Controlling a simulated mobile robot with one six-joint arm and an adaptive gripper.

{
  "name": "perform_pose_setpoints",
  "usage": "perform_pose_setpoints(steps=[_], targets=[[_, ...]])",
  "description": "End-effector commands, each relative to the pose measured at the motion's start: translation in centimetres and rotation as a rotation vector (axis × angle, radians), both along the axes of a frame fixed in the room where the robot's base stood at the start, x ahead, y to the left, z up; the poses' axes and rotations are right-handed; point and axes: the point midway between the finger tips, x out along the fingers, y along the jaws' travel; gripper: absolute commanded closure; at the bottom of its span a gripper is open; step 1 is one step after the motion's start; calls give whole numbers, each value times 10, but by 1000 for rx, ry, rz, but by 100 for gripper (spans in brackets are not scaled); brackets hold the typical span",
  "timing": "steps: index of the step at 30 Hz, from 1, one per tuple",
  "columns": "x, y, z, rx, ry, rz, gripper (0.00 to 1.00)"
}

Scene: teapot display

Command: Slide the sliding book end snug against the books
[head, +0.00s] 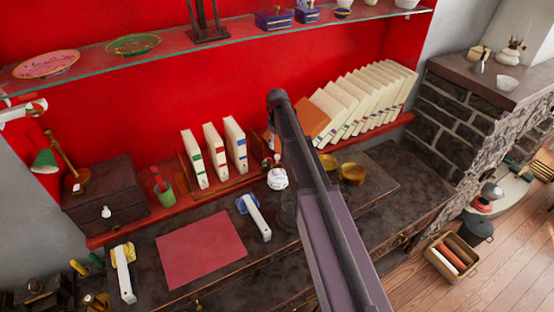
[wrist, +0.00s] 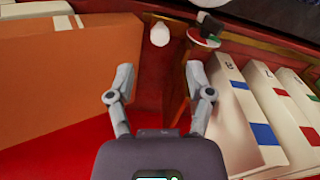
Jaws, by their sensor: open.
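Several white binder-like books (head: 215,155) with coloured labels stand, slightly leaning, in a wooden rack (head: 232,188) on the red shelf; they also show at the right of the wrist view (wrist: 240,105). A thin brown upright strip (wrist: 181,112), seemingly the sliding book end seen nearly edge-on, stands left of these books in the wrist view, with a gap between. My gripper (wrist: 160,70) is open, and its right finger overlaps the strip in the picture. I cannot tell whether they touch. In the head view my arm hides the gripper and most of the rack's right end.
A large orange book (wrist: 70,65) is close to the left finger. Several pale leaning books (head: 365,98) stand beyond my arm. A white ornament (head: 277,179) and a small dark figure (wrist: 208,27) are near the rack. A glass shelf (head: 230,42) runs above.

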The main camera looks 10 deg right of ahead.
Motion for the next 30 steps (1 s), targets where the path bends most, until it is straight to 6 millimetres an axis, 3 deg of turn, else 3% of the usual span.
perform_pose_setpoints(steps=[18,30], targets=[[0,0,-52,0,0,-1,33],[0,-1,-68,0,0,-1,33]])
